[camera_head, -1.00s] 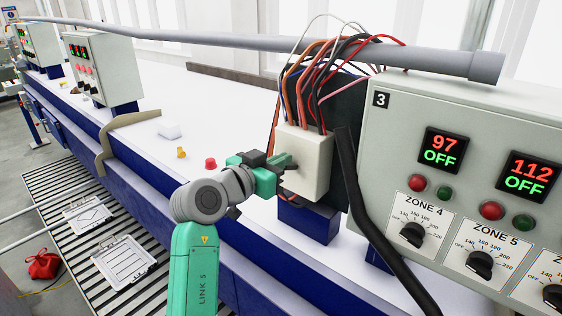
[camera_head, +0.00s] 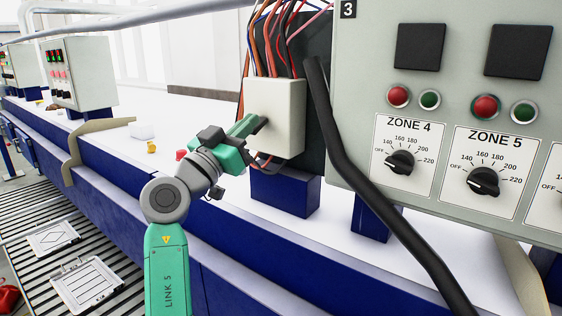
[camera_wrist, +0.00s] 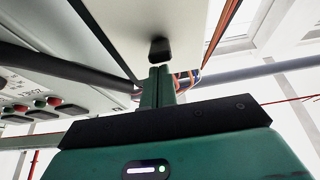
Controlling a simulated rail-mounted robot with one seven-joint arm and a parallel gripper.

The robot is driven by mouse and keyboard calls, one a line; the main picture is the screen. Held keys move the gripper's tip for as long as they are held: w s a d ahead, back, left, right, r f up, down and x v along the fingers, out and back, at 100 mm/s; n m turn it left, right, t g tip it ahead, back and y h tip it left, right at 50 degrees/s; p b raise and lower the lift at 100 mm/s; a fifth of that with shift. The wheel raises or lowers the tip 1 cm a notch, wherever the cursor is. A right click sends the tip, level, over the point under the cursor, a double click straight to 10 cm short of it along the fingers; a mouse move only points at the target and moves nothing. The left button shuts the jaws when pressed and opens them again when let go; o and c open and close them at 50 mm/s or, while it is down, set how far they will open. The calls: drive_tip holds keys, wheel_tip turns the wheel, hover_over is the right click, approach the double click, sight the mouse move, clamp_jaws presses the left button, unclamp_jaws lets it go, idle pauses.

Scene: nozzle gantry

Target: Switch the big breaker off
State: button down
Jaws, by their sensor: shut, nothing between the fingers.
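The big breaker is a cream box (camera_head: 285,112) with coloured wires entering its top, mounted by the grey control cabinet. Its short dark lever (camera_head: 264,122) sticks out of the front face; it also shows in the wrist view (camera_wrist: 160,49). My green gripper (camera_head: 250,127) is at the front of the box, at the lever. In the wrist view its fingers (camera_wrist: 158,74) are together and empty, with their tips just short of or against the lever; I cannot tell whether they touch. The lever is partly hidden by my gripper in the head view.
The grey control cabinet (camera_head: 357,100) with dark displays (camera_head: 419,46), buttons and zone knobs stands close on the right. A thick black cable (camera_head: 345,165) hangs between it and the breaker. A red object (camera_head: 181,155) lies on the white bench top behind my wrist.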

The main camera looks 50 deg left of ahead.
wheel_tip(320, 180, up, 5)
drive_tip(key=s+p, duration=0.2)
drive_tip(key=s+d+f+b, duration=0.2)
drive_tip(key=s+f, duration=0.5)
drive_tip(key=shift+f, duration=0.35)
